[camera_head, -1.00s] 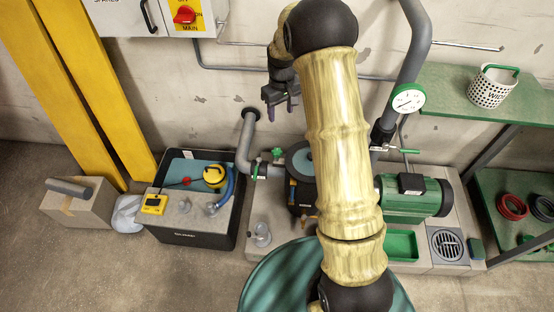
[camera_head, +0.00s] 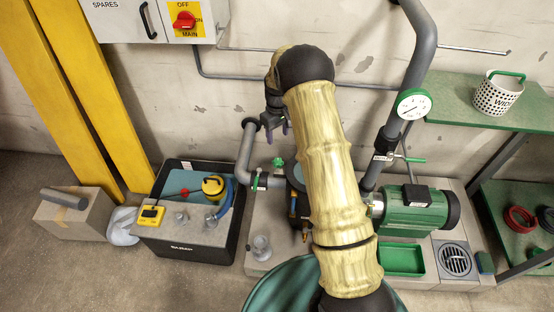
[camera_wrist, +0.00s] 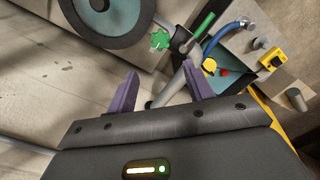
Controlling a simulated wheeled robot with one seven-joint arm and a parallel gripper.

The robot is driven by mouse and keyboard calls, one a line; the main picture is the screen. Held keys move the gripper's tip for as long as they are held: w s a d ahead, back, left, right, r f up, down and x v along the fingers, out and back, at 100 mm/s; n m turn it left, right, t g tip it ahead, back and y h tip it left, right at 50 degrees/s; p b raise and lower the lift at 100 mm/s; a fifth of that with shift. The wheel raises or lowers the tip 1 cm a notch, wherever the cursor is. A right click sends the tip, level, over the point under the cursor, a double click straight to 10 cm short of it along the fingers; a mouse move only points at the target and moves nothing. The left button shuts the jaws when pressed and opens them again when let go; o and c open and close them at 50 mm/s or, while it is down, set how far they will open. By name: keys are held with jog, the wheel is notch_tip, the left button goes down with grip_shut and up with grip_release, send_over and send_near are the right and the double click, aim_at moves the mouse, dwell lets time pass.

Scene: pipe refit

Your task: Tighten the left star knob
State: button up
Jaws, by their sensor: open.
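The left star knob (camera_head: 278,163) is green and sits by the pipe joint left of the pump. It also shows in the wrist view as a green star shape (camera_wrist: 160,39), beyond and above the gap between my fingers. My gripper (camera_head: 277,127) is in the air above the knob, near the wall, with nothing between its fingers. In the wrist view my gripper (camera_wrist: 160,92) shows two purple fingers spread apart, clear of the knob. The grey elbow pipe (camera_head: 247,150) runs from the wall down to the joint beside the knob. My arm hides part of the pump.
A black bin (camera_head: 187,245) with a yellow device and a blue hose stands left of the pipe. A green motor (camera_head: 412,212), a green tray (camera_head: 401,259) and a gauge (camera_head: 412,104) are at the right. A green lever (camera_wrist: 204,23) lies near the knob.

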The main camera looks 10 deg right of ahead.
aim_at(278, 161)
notch_tip(278, 161, down, 14)
jog(key=shift+d+r+b, duration=0.1)
jog(key=shift+r+b, duration=0.05)
jog(key=shift+b, duration=0.55)
jog(key=shift+c, duration=0.4)
jog(key=c, duration=0.7)
